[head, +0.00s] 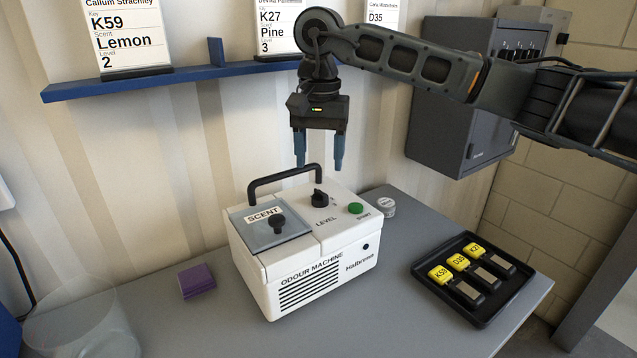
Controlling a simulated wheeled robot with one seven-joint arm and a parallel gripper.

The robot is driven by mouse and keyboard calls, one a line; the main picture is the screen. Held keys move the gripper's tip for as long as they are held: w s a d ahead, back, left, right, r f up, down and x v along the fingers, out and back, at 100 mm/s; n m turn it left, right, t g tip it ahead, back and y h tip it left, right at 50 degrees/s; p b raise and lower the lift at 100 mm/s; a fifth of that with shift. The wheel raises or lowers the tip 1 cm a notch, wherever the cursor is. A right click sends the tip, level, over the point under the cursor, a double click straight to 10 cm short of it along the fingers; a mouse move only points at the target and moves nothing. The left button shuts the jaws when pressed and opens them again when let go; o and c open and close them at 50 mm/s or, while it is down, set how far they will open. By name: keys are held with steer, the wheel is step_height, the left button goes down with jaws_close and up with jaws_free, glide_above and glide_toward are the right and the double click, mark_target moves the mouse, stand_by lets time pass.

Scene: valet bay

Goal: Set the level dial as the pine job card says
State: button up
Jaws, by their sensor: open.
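The white odour machine (300,250) stands on the grey bench. Its black level dial (319,199) sits on top, right of the scent lid (268,232) and left of a green button (355,208). The dial's setting is too small to read. The pine job card (275,27) stands on the blue shelf, partly cut off at the top, and reads K27, Pine, Level 3. My gripper (319,166) is open and empty, pointing down above the machine's black carry handle (285,178) and the dial, apart from both.
A Lemon card (127,35) and a D35 card (384,14) flank the pine card on the blue shelf (150,85). A black tray (475,310) with tagged keys lies right. A purple block (197,281) and clear bin (80,325) are left. A grey cabinet (430,130) hangs behind.

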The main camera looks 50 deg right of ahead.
mark_target(320, 192)
steer(key=shift+f+p, duration=1)
steer(key=shift+f, duration=2.85)
steer(key=c, duration=1)
steer(key=shift+c, duration=0.2)
